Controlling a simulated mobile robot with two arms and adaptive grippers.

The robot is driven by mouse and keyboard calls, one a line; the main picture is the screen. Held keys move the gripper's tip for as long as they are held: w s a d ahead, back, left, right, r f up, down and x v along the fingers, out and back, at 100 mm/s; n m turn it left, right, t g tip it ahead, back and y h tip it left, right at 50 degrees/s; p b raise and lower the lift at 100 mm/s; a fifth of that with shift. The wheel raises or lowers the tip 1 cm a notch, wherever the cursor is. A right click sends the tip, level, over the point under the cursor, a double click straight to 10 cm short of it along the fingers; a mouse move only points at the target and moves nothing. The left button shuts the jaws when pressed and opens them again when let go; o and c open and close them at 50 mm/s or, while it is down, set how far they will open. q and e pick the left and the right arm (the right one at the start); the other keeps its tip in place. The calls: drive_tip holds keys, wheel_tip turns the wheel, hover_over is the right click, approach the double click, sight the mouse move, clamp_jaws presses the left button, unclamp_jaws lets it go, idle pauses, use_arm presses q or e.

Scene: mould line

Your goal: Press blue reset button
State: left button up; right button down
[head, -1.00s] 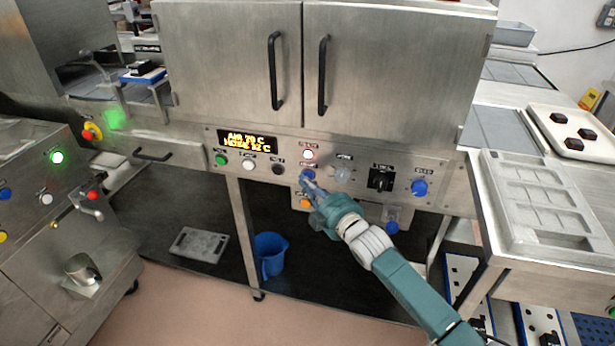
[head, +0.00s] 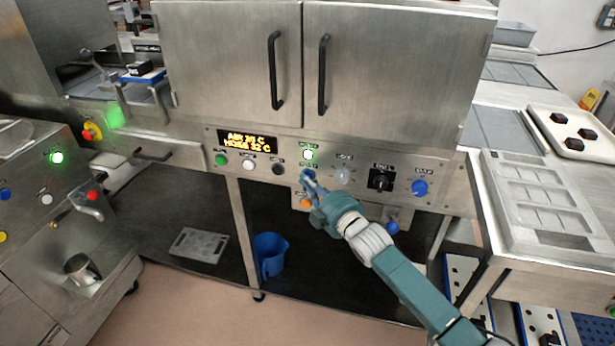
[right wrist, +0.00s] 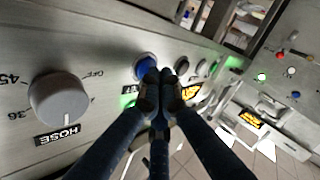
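My left gripper is not in view.
The panel (head: 440,170) also carries a lit amber display (head: 246,142), a black switch (head: 381,179), a blue knob (head: 419,188) and an orange button (head: 305,202). A grey hose knob (right wrist: 59,99) is left of the fingers in the wrist view. A blue bucket (head: 270,254) stands below.

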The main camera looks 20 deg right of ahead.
drive_tip(key=shift+s+a+r+p, duration=0.1)
drive_tip(key=shift+s+a+p, duration=0.35)
drive_tip(key=shift+s, duration=0.2)
drive_tip(key=s+a+p, duration=0.1)
drive_tip(key=s+p, duration=0.1)
drive_tip(key=s+a, duration=0.1)
drive_tip(key=s, duration=0.1)
drive_tip(key=shift+s+a+p, duration=0.1)
drive_tip(key=shift+a+p, duration=0.25)
drive_tip(key=shift+p, duration=0.05)
idle(0.6)
